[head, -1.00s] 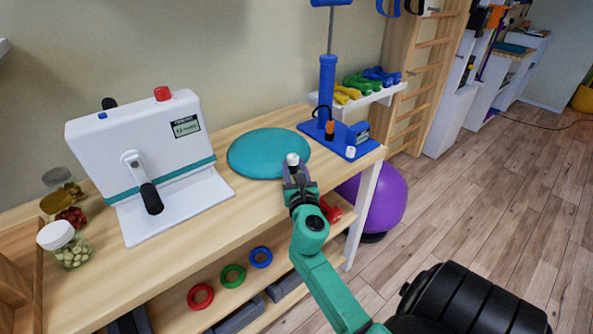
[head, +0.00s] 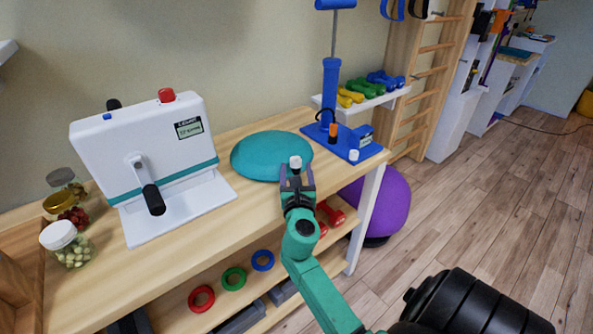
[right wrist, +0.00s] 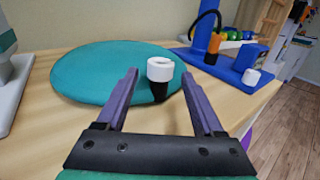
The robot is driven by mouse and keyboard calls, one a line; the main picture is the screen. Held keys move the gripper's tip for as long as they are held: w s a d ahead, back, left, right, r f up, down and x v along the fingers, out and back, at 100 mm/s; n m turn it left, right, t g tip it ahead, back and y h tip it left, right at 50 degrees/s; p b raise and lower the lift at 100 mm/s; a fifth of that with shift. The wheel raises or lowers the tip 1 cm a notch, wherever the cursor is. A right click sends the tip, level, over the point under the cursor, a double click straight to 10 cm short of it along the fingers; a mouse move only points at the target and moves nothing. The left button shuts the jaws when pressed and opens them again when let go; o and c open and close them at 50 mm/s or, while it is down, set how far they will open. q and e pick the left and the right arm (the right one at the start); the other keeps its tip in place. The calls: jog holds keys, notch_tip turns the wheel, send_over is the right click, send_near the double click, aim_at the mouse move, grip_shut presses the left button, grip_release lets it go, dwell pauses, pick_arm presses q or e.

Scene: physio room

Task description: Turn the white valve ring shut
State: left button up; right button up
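The white valve ring (head: 295,162) sits on top of a short black stem at the near edge of a round teal cushion (head: 262,158) on the wooden table. In the right wrist view the ring (right wrist: 160,68) stands upright between the lines of my right gripper's two purple fingers. My right gripper (head: 297,178) is open, with a visible gap on each side of the ring and stem. Whether the tips reach level with the ring is hard to tell. My left gripper is not in view.
A white machine (head: 145,155) with a crank stands at the left, near lidded jars (head: 59,236). A blue pump (head: 330,95) with a white cap stands at the right behind the cushion. Coloured rings (head: 233,278) and red dumbbells (head: 331,212) lie on the lower shelf.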

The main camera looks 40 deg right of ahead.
dwell(0.3)
